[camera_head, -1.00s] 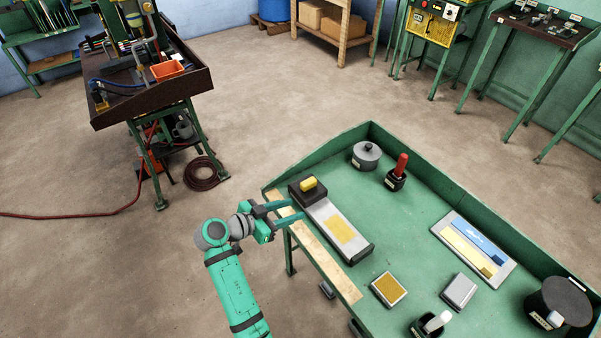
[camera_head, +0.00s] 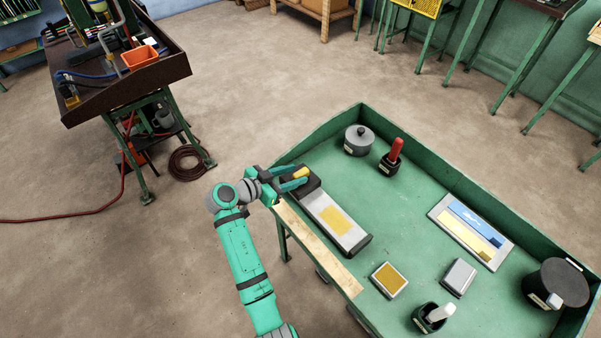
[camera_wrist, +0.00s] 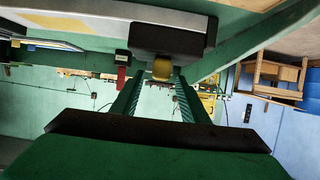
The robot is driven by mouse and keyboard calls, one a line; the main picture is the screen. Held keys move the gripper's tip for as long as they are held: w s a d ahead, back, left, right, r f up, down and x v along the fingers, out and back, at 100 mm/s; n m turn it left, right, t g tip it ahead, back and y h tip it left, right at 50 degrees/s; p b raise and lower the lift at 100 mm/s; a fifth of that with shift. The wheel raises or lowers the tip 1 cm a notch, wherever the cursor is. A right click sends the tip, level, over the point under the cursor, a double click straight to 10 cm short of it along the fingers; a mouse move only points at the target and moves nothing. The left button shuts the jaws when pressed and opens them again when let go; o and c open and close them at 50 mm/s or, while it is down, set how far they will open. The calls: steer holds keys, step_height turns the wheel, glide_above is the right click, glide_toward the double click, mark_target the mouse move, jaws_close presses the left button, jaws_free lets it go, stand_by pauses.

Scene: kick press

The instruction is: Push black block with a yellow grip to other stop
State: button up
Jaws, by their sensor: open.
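The black block (camera_head: 303,187) sits at the far left end of a flat grey rail (camera_head: 328,216) with a yellow patch, and its yellow grip (camera_head: 301,173) stands up on top. A black stop (camera_head: 358,247) closes the rail's near right end. My gripper (camera_head: 295,180) is open at the block, its fingers reaching in beside the yellow grip. In the wrist view, which looks upside down, the black block (camera_wrist: 168,38) hangs above and its yellow grip (camera_wrist: 162,69) shows between the two green fingers (camera_wrist: 157,98). I cannot tell whether the fingers touch the grip.
The rail lies on a green-topped bench (camera_head: 392,222) with a raised rim and a wooden front strip (camera_head: 318,249). A grey lidded pot (camera_head: 357,140), a red-handled tool (camera_head: 392,156), a yellow-topped box (camera_head: 389,279) and a black cup (camera_head: 429,318) stand clear of the rail.

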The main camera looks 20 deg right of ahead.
mark_target(299, 173)
steer(key=shift+x, duration=1.75)
steer(key=shift+r, duration=0.1)
jaws_close()
